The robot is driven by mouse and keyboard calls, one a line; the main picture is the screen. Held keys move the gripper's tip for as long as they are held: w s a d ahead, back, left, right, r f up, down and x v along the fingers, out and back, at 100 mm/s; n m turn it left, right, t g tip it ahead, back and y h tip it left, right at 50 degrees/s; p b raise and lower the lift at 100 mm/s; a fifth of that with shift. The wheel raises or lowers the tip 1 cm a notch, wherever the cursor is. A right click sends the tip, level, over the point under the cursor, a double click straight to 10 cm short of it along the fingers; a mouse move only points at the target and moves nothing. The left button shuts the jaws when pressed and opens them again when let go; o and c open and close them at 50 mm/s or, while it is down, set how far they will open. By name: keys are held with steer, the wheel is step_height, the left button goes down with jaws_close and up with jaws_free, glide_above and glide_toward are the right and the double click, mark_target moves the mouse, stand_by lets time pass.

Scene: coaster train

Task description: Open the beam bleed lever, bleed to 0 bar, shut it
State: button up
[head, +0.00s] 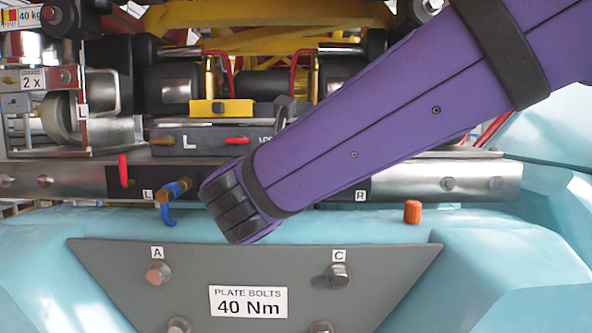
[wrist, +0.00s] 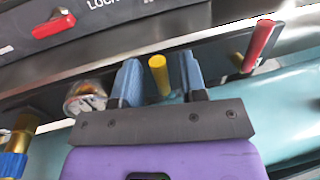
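In the wrist view a yellow lever (wrist: 159,75) stands upright between the two blue fingers of my gripper (wrist: 161,82). A narrow gap shows on each side of it, so my gripper looks open around the lever. No plate naming it as the beam bleed lever is visible. A round gauge (wrist: 86,97) sits just left of the fingers; its reading is not legible. In the head view my purple arm crosses from the upper right and hides the fingers, the yellow lever and the gauge.
A red lever (wrist: 258,45) rises to the right of my fingers. A blue and brass fitting (head: 175,188) is left of my arm's end, near another red lever (head: 123,170). An orange cap (head: 412,212) and a grey bolt plate (head: 190,265) lie nearer the camera.

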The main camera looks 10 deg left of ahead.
jaws_close()
steer(key=shift+w+d, duration=0.1)
stand_by(0.3)
steer(key=m, duration=0.2)
steer(key=d+m+g, duration=0.1)
steer(key=m, duration=0.2)
steer(key=shift+w+d+f, duration=0.1)
steer(key=shift+w+d, duration=0.05)
steer(key=shift+d, duration=0.05)
steer(key=m, duration=0.2)
steer(key=m+y, duration=0.1)
steer(key=m, duration=0.1)
steer(key=d+f+m+g, duration=0.1)
steer(key=shift+w+d+f+m+y, duration=0.1)
steer(key=shift+w+m+y, duration=0.05)
steer(key=shift+m+y, duration=0.2)
steer(key=m, duration=0.2)
steer(key=f+m+y, duration=0.1)
steer(key=m, duration=0.2)
steer(key=shift+d+f+g, duration=0.2)
steer(key=shift+g, duration=0.1)
steer(key=shift+f+y, duration=0.1)
steer(key=shift+y, duration=0.15)
